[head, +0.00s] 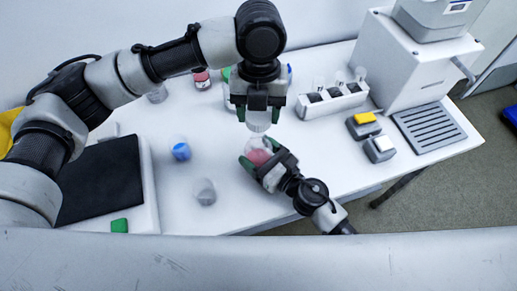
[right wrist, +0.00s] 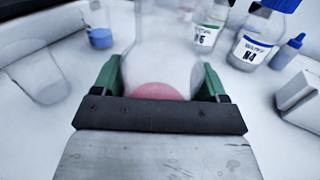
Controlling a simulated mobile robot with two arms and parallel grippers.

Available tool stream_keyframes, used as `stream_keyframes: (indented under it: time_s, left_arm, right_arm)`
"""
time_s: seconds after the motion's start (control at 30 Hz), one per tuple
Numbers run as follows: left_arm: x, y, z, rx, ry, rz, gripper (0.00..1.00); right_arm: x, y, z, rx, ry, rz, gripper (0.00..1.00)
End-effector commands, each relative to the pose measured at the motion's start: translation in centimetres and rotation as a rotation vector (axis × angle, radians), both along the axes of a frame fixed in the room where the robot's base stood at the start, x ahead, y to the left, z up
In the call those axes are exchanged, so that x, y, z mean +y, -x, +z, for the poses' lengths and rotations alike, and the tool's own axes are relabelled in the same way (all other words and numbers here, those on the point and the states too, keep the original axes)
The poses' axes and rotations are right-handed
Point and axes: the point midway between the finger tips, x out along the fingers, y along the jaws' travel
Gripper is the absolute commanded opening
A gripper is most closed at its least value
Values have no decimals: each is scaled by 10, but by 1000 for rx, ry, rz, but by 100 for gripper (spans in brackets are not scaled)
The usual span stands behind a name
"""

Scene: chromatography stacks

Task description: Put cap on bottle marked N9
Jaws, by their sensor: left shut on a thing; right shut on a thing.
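My right gripper (head: 264,157) is shut on a clear flask (head: 258,156) with pink-red contents. The flask also shows between the green fingers in the right wrist view (right wrist: 160,65). No label reading N9 can be read on it. My left gripper (head: 258,112) is above the flask, pointing down, and is shut on a small pale, see-through thing (head: 258,126), perhaps the cap. That thing is just over the flask's top; I cannot tell whether they touch.
A beaker with blue contents (head: 181,151) and an empty-looking clear beaker (head: 205,192) stand to the left. A blue-capped bottle marked N4 (right wrist: 252,48) and a green-labelled bottle (right wrist: 207,35) stand behind. A white rack (head: 331,101) is at right.

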Motion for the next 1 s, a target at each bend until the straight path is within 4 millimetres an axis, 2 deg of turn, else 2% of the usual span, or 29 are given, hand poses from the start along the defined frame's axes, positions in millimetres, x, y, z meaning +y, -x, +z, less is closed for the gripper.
stream_keyframes:
  time_s: [0.37,1.0]
  left_arm:
    - [0,0,-47,4,-1,1,32]
    - [0,-1,-53,2,-1,1,32]
  right_arm:
    - [0,0,0,0,0,0,31]
    - [0,0,0,0,0,0,31]
